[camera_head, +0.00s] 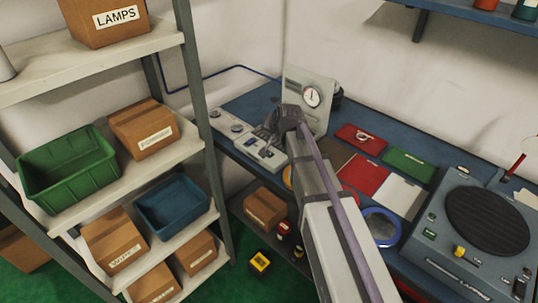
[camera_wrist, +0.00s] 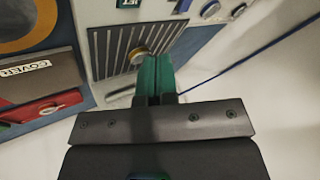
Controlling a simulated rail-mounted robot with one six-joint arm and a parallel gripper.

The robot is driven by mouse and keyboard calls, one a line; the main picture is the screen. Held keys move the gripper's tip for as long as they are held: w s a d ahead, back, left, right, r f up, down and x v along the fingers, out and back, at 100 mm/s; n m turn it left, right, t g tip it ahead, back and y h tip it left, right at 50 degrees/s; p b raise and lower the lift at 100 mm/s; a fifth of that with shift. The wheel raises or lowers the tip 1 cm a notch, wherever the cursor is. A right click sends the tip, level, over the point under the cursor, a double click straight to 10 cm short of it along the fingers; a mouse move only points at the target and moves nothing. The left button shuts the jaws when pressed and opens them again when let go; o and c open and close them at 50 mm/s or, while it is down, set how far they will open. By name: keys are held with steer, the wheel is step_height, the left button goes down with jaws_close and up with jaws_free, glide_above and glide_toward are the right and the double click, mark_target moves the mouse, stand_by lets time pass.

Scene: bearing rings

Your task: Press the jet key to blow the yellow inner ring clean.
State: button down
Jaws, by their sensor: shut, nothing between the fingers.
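My gripper (camera_wrist: 154,78) has its green fingertips together, with nothing between them. In the wrist view they reach over the edge of a slotted grille (camera_wrist: 112,48). A small yellow ring (camera_wrist: 139,56) lies on the grille, just left of the fingertips. A green JET label (camera_wrist: 128,3) shows at the top edge of the wrist view; I cannot make out a key beside it. In the head view my gripper (camera_head: 272,132) is over the grey unit (camera_head: 236,134) at the bench's left end, hiding part of it.
A gauge panel (camera_head: 311,95) stands behind my gripper. A COVER-labelled block (camera_wrist: 35,75) and a red pad with a ring (camera_wrist: 42,108) are left in the wrist view. Shelves with bins (camera_head: 68,170) stand left; a turntable unit (camera_head: 468,235) is at right.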

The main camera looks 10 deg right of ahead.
mark_target(271, 153)
steer(key=w+r+m+t, duration=0.1)
steer(key=w, duration=0.1)
steer(key=shift+w+r+m+t, duration=0.35)
steer(key=shift+r+m+t, duration=0.05)
step_height(271, 153, down, 9)
steer(key=b, duration=0.8)
steer(key=shift+b, duration=0.4)
stand_by(1.1)
steer(key=shift+f+b, duration=0.35)
steer(key=shift+b, duration=0.05)
steer(key=shift+f+b, duration=0.35)
stand_by(0.4)
steer(key=shift+r, duration=0.1)
steer(key=shift+r+p, duration=0.7)
steer(key=shift+p, duration=0.05)
